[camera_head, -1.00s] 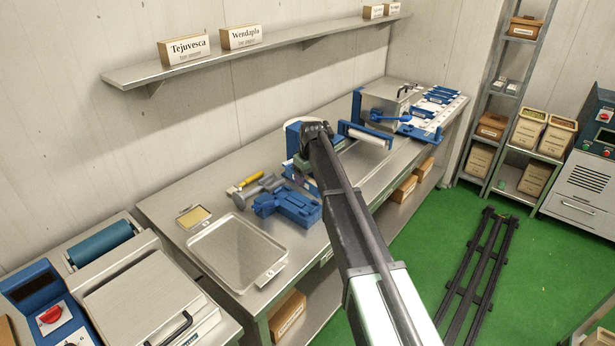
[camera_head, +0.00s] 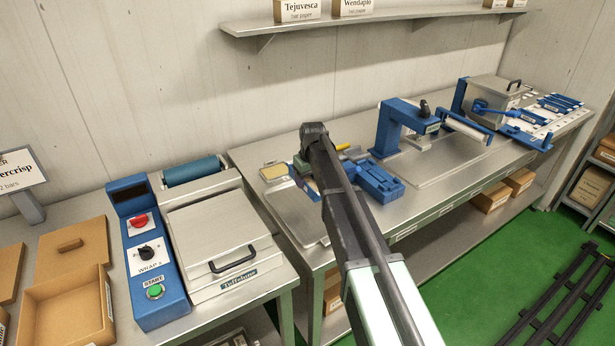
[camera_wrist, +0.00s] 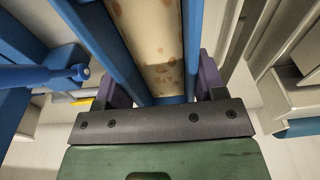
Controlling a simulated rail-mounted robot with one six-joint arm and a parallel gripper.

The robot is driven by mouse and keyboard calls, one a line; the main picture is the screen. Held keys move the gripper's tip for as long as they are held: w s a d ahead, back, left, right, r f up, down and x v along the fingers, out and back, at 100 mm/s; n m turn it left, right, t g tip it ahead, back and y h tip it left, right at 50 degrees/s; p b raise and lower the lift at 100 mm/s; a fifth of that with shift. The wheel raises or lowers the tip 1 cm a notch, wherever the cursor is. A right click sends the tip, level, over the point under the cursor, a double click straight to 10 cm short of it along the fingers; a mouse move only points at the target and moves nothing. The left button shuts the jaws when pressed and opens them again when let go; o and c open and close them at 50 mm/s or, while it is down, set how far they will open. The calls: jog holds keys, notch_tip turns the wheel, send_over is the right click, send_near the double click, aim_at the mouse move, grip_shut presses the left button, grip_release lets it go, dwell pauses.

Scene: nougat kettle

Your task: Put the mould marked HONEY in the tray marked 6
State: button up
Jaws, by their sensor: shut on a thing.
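My gripper (camera_wrist: 160,88) is shut on a blue mould (camera_wrist: 97,32), with its purple fingers on both sides of it. Cream nougat with brown spots fills the mould's channel. No marking on the mould is readable. In the head view my gripper (camera_head: 303,172) is above the tray's back part, largely behind my arm, and only a blue strip of the mould shows. The metal tray (camera_head: 291,213) lies on the bench below, partly covered by my arm. Its number is hidden now.
A blue clamp-like device (camera_head: 376,182) stands right of the tray, with a yellow handle (camera_head: 342,147) behind. A small tray (camera_head: 273,171) of yellowish content is at the tray's back left. The wrapping machine (camera_head: 213,238) stands left. A blue press (camera_head: 398,125) is farther right.

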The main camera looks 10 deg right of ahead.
jog(key=b, duration=0.9)
send_near(309, 208)
jog(key=shift+w+a+f, duration=0.1)
jog(key=shift+w+f, duration=0.1)
jog(key=shift+f, duration=0.65)
jog(key=shift+w+f, duration=0.2)
jog(key=shift+f, duration=0.7)
jog(key=shift+w+a+f, duration=0.1)
jog(key=shift+w+f, duration=0.1)
jog(key=shift+f, duration=0.65)
jog(key=shift+s+d+f, duration=0.1)
jog(key=shift+f, duration=0.1)
jog(key=shift+f+b, duration=0.2)
jog(key=shift+b, duration=0.1)
jog(key=shift+f, duration=0.2)
jog(key=o, duration=1.4)
notch_tip(309, 208, up, 8)
jog(key=p, duration=0.7)
jog(key=shift+r+p, duration=0.15)
jog(key=shift+p, duration=0.25)
